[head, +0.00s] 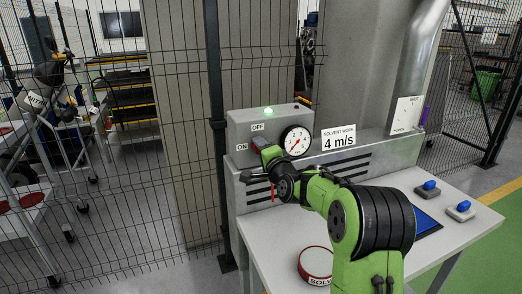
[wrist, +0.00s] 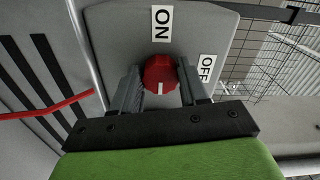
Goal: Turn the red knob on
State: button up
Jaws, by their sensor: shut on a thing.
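The red knob (wrist: 160,73) sits on the grey control box (head: 240,124), between my gripper's two fingers in the wrist view. A white mark shows on the knob's lower side there, away from the ON label (wrist: 162,23). The OFF label (wrist: 206,68) is to the knob's right. My gripper (wrist: 159,80) is shut on the knob, one finger on each side. In the head view my gripper (head: 265,152) is at the box front and mostly hides the knob. There, the ON label (head: 242,147) is left of it and the OFF label (head: 257,127) is above.
A green lamp (head: 268,112) glows on top of the box. A round gauge (head: 296,141) with a red needle is to the right, beside a "4 m/s" sign (head: 339,138). A red-rimmed round container (head: 315,263) stands on the bench below my arm. Mesh fencing (head: 110,130) is at left.

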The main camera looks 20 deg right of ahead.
jog(key=o, duration=1.1)
jog(key=shift+c, duration=0.2)
jog(key=s+b, duration=0.1)
jog(key=s, duration=1.4)
jog(key=shift+s, duration=0.4)
